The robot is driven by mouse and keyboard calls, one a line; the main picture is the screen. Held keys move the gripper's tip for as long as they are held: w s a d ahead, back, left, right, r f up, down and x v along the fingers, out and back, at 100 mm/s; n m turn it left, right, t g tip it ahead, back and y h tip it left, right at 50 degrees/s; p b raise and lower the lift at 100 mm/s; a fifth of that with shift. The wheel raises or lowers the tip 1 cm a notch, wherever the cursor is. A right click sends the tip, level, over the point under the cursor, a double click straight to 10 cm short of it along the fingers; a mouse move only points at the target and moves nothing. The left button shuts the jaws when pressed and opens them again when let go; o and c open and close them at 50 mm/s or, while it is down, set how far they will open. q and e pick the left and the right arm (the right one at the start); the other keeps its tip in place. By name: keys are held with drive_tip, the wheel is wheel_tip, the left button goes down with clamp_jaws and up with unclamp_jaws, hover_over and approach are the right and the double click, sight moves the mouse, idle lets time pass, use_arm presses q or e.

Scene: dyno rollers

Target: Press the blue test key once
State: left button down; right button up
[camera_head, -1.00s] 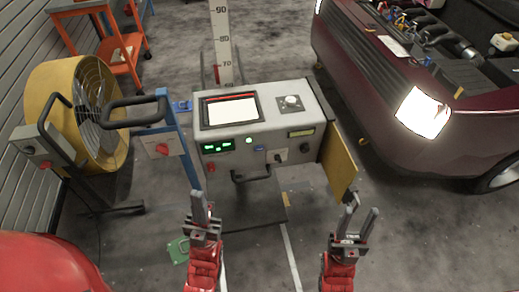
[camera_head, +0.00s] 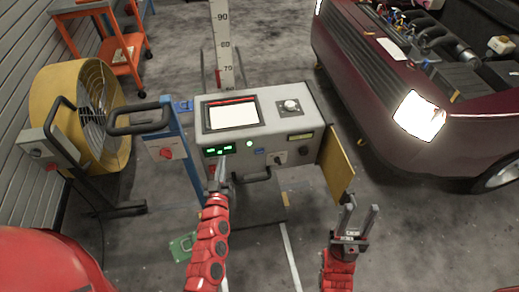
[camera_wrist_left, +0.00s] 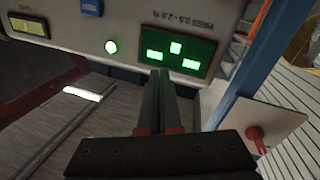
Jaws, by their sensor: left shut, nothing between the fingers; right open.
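The blue test key (camera_head: 259,151) sits on the front panel of the grey test console (camera_head: 282,100), right of the green display and just below a round green light. The blue key also shows at the top edge of the left wrist view (camera_wrist_left: 91,7), partly cut off. My left gripper (camera_head: 221,166) is shut and empty, its tips close to the panel under the green display, left of the blue key. In the left wrist view its fingers (camera_wrist_left: 158,76) point at the panel below the display. Contact cannot be told. My right gripper (camera_head: 361,212) is open and empty, below the yellow panel.
The green display (camera_head: 218,150) and round green light (camera_head: 250,143) are near the blue key. A black handle (camera_head: 253,177) juts out below the panel. A yellow panel (camera_head: 337,165) stands at the console's right. A blue post with a red switch (camera_head: 166,153) stands left.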

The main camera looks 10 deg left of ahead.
sight(259, 151)
use_arm(q)
drive_tip(key=s+d+f+m+g+h, duration=0.1)
drive_tip(key=d+f+m+g+h, duration=0.1)
drive_tip(key=d+h, duration=0.2)
drive_tip(key=s+d+f+m+g+h+p, duration=0.1)
drive_tip(key=d+f+g+h, duration=0.2)
drive_tip(key=d, duration=0.7)
drive_tip(key=shift+m+h, duration=0.4)
drive_tip(key=shift+w, duration=0.15)
drive_tip(key=w+a+b, duration=0.1)
drive_tip(key=w+a, duration=0.1)
drive_tip(key=w, duration=0.6)
drive_tip(key=shift+a, duration=0.35)
drive_tip(key=shift+w, duration=0.1)
idle(0.6)
